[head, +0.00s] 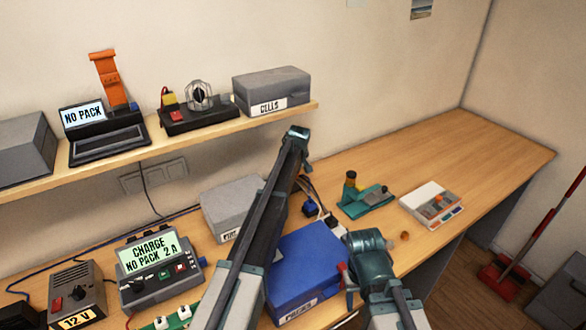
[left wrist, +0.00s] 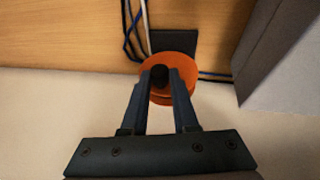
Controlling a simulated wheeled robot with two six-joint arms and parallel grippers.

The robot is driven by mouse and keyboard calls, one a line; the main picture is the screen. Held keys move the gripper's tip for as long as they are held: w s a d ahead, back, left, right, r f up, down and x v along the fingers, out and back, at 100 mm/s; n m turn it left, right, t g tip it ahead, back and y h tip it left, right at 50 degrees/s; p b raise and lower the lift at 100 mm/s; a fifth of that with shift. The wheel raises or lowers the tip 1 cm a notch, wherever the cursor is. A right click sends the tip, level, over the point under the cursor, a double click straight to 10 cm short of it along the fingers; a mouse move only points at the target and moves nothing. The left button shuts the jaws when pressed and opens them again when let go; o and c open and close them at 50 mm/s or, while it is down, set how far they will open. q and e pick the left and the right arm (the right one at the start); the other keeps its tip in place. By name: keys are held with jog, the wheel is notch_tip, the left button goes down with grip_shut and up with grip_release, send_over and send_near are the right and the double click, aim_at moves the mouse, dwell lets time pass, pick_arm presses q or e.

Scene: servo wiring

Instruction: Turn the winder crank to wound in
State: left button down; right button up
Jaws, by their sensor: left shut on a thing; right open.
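In the left wrist view, the winder shows as an orange disc (left wrist: 182,72) beside a black block (left wrist: 185,45). A dark round crank knob (left wrist: 159,74) stands at the disc's left part. My left gripper (left wrist: 160,80) has its fingers on either side of this knob and is shut on it. In the head view my left arm covers the winder and my left gripper's fingertips. My right gripper (head: 350,280) is open beside the blue parts box, well away from the winder; its fingers show only in part. I cannot read the crank's wound-in mark.
A grey box (left wrist: 280,55) stands right of the winder in the left wrist view, and cables (left wrist: 133,35) run beside it. The blue box (head: 305,260), a charger (head: 160,270) and a teal fixture (head: 368,200) stand on the bench. The far right bench is clear.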

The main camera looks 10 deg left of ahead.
pick_arm(q)
jog(key=shift+w+d+f+m+g+y, duration=0.1)
jog(key=shift+w+d+m+g+y, duration=0.2)
jog(key=shift+w+d+g+y, duration=0.3)
jog(key=shift+d+f+g+y, duration=0.1)
jog(key=shift+f+g+y, duration=0.05)
jog(key=shift+g+y, duration=0.6)
jog(key=c, duration=0.7)
grip_release()
